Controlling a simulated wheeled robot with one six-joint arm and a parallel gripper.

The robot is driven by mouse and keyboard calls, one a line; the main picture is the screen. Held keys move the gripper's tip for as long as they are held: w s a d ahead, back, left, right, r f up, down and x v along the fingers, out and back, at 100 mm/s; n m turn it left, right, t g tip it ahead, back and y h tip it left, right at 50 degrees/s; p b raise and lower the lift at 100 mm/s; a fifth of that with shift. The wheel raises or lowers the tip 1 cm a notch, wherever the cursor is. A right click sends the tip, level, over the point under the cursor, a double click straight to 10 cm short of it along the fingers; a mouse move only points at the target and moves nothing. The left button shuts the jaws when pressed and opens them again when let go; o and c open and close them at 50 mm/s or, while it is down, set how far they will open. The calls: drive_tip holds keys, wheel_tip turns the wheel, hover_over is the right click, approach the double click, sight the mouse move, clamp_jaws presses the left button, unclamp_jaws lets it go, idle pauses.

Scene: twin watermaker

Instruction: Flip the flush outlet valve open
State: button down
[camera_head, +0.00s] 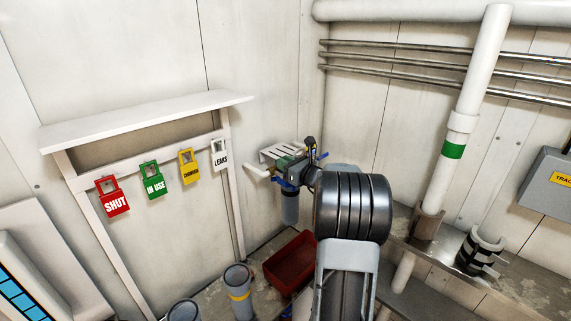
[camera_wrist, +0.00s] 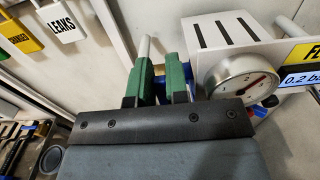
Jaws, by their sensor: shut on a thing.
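My gripper (camera_wrist: 159,72) has green fingertips. In the wrist view they close around a small part at the wall unit, mostly hidden between them. This seems to be the handle of the flush outlet valve; a little blue (camera_wrist: 160,69) shows there. A white pipe (camera_wrist: 143,49) rises just beyond the left fingertip. In the head view my gripper (camera_head: 285,163) is at the wall unit, above a blue-grey filter housing (camera_head: 290,207). My own arm hides part of the unit, and I cannot tell the valve's position.
A slotted white bracket (camera_wrist: 228,31) and a round gauge (camera_wrist: 240,78) are close to the right of my gripper. Tags hang on a rack (camera_head: 150,108) at the left. A red bin (camera_head: 290,262) is below. A white pipe (camera_head: 470,100) stands at the right.

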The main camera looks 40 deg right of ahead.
drive_tip(key=s+a+f+n+b, duration=0.1)
drive_tip(key=a+f+n+b, duration=0.4)
drive_tip(key=n+b, duration=1.2)
drive_tip(key=b, duration=1.6)
drive_tip(key=shift+a+f+n, duration=0.25)
drive_tip(key=shift+f+n, duration=0.15)
drive_tip(key=c, duration=1.4)
unclamp_jaws()
drive_tip(key=s+d, duration=0.2)
drive_tip(key=s, duration=1.1)
drive_tip(key=shift+s+d, duration=0.25)
drive_tip(key=shift+s, duration=0.05)
drive_tip(key=shift+a, duration=0.1)
